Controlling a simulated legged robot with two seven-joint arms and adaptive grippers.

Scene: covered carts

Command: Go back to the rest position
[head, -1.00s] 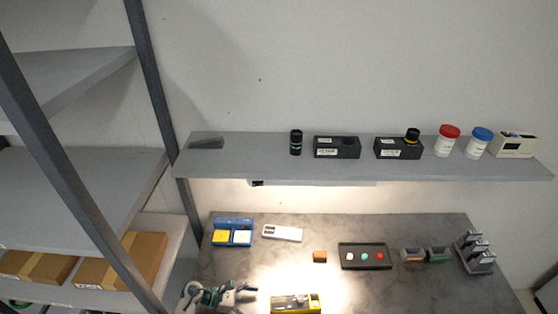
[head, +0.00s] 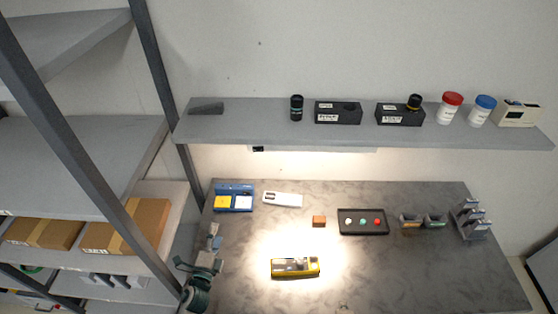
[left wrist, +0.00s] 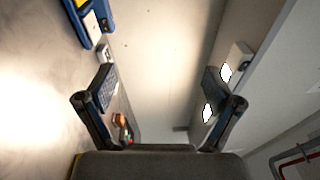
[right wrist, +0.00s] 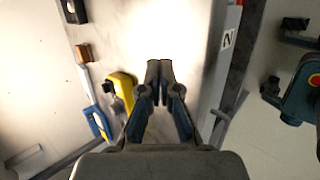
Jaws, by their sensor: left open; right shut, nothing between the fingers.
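The right gripper is not seen in the head view. In the right wrist view a yellow device (right wrist: 121,88) appears left of the shut fingers, apart from them.
The yellow device (head: 296,267) lies under the bright light. A blue tray (head: 234,197), white device (head: 282,199), brown block (head: 319,221) and black button box (head: 363,222) line the table's back. A shelf (head: 290,134) hangs above.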

